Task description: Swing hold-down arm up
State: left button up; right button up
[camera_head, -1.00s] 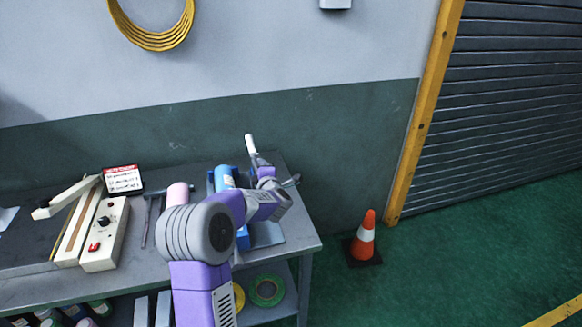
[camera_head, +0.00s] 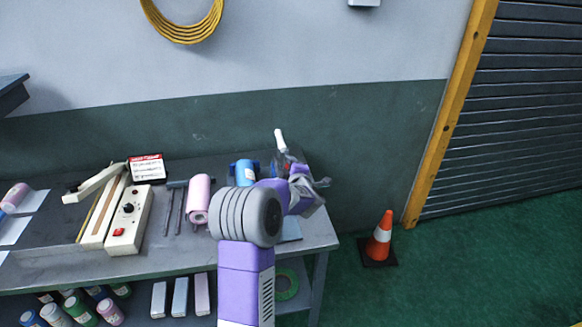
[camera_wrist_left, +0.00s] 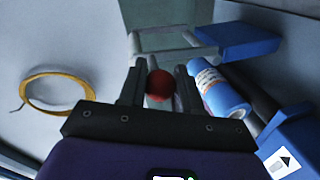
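In the left wrist view a round red knob (camera_wrist_left: 160,84) sits between the two dark fingers of my left gripper (camera_wrist_left: 159,72). The fingers stand apart, with the knob nearly filling the gap; I cannot tell if they touch it. A pale rod (camera_wrist_left: 152,43) shows beyond it. A blue roll (camera_wrist_left: 222,92) with a label lies just right of the fingers. In the head view my left gripper (camera_head: 300,178) is at the table's back right corner, beside a white-tipped upright piece (camera_head: 280,140). My arm hides much of the equipment there. My right gripper is out of view.
The grey table (camera_head: 170,262) carries a pink roll (camera_head: 199,193), a cream sealer (camera_head: 129,222) and a red-white sign (camera_head: 147,168). Its lower shelf holds several rolls and a green tape ring (camera_head: 286,284). An orange cone (camera_head: 380,240) stands on the open floor to the right.

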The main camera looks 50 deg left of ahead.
pick_arm(q)
jog(key=o, duration=0.4)
jog(key=shift+o, duration=0.2)
jog(key=v, duration=0.7)
jog(key=shift+d, duration=0.25)
jog(key=shift+s+r, duration=0.1)
